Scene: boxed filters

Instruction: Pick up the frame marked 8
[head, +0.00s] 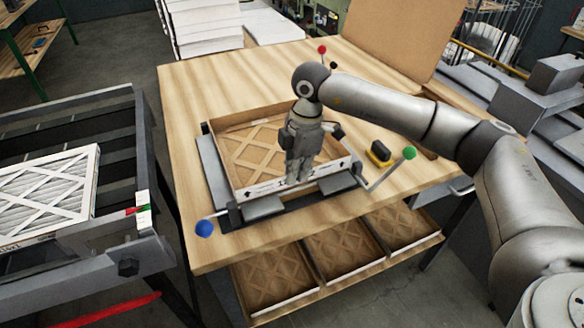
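A brown cardboard filter frame (248,160) with a lattice lies in a grey metal fixture (212,172) on the wooden table. Its front wall is white with dark print that I cannot read fully, partly hidden by my gripper. My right gripper (293,179) points down at the middle of that front wall. Its fingers look close together, but I cannot tell whether they grip the wall. Several similar lattice frames (272,276) lie on a shelf below the tabletop. I cannot make out an 8 on any frame. My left gripper is out of view.
A yellow-black object (379,152) sits right of the frame. A white pleated filter (48,190) lies on the left conveyor. A cardboard box (405,35) stands at the back.

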